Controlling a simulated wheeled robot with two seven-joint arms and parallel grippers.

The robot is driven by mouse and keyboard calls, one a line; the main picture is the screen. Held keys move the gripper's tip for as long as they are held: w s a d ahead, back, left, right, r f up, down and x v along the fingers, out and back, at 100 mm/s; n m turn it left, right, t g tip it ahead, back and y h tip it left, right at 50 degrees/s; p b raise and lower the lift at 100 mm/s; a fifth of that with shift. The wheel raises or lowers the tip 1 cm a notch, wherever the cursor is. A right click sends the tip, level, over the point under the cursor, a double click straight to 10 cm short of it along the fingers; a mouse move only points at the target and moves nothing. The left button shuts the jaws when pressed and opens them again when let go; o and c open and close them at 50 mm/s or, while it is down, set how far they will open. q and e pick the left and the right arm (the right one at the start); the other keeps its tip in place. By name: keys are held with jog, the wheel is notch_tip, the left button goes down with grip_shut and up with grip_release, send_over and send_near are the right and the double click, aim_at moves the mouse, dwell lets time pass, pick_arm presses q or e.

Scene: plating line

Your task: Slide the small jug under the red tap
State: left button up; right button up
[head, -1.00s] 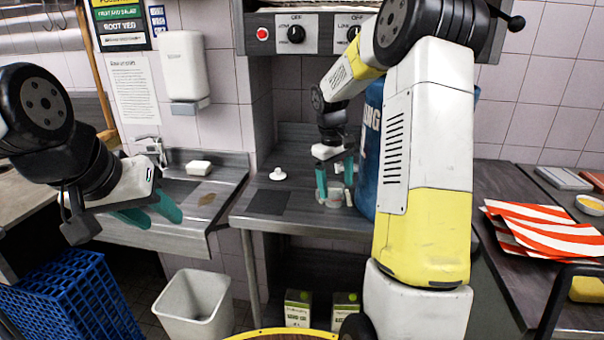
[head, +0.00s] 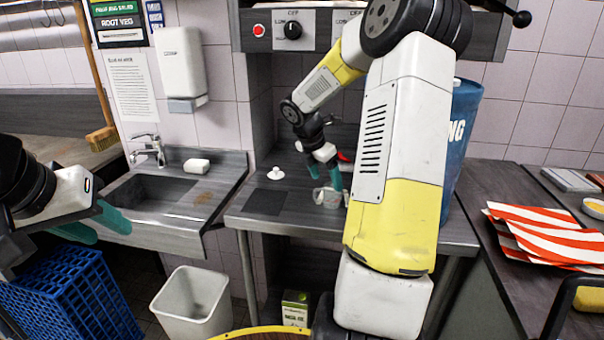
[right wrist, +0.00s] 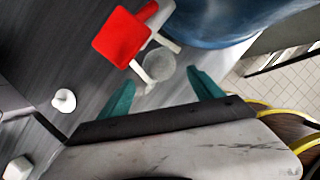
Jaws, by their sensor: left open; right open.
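The small jug (head: 327,198) is a pale, see-through cup on the steel counter, right of a dark square pad. It also shows in the right wrist view (right wrist: 160,66). The red tap (head: 343,156) is mostly hidden behind my right arm in the head view; its red top shows in the right wrist view (right wrist: 122,36), close beside the jug. My right gripper (head: 326,183) is open, tilted, with its teal fingertips close above the jug; I cannot tell if they touch it. My left gripper (head: 97,225) is open and empty near the sink's front edge.
A blue barrel (head: 461,130) stands right of the jug, partly behind my right arm. A small white knob-like thing (head: 273,174) and the dark pad (head: 265,201) lie to the left. A sink (head: 150,190), white bin (head: 193,303) and blue crate (head: 70,300) are further left.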

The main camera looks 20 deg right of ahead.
aim_at(331, 194)
jog(key=shift+x, duration=3.9)
jog(key=shift+s, duration=0.1)
jog(key=shift+c, duration=0.4)
jog(key=c, duration=1.4)
